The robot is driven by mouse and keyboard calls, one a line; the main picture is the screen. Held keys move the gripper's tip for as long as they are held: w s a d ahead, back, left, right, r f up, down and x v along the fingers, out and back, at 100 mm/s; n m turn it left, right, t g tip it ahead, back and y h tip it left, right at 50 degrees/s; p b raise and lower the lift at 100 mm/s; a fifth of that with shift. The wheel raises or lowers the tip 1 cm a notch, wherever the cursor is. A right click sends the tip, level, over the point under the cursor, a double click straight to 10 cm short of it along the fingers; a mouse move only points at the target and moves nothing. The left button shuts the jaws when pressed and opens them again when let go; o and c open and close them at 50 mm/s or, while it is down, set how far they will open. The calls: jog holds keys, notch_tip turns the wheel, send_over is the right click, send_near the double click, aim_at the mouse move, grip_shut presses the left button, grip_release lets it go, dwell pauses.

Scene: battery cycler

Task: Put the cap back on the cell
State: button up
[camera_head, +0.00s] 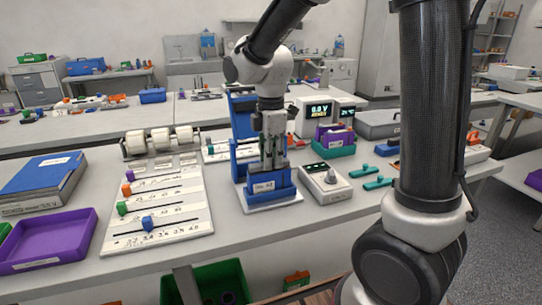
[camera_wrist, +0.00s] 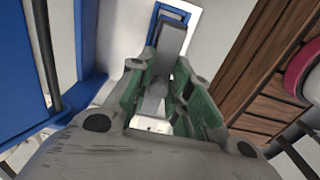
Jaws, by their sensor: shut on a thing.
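My gripper (camera_head: 273,152) points down into the blue holder (camera_head: 270,192), which stands on a white base on the bench. In the wrist view, my gripper's green-padded fingers (camera_wrist: 160,88) are closed around a small grey piece (camera_wrist: 154,88). I cannot tell whether this piece is the cap or part of the cell. The blue holder's frame also shows beyond the fingertips (camera_wrist: 172,12). The fingers and the holder's walls hide most of what is inside, so I cannot make out cap and cell apart.
A white device with a grey knob (camera_head: 327,184) stands just right of the holder. A white board with coloured sliders (camera_head: 180,200) lies to the left, with a purple tray (camera_head: 50,240) beyond it. A voltage display (camera_head: 320,112) and a teal bin (camera_head: 335,150) stand behind.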

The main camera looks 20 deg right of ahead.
dwell(0.4)
jog(key=o, duration=1.4)
jog(key=shift+r, duration=3.45)
grip_shut()
jog(key=shift+f, duration=0.1)
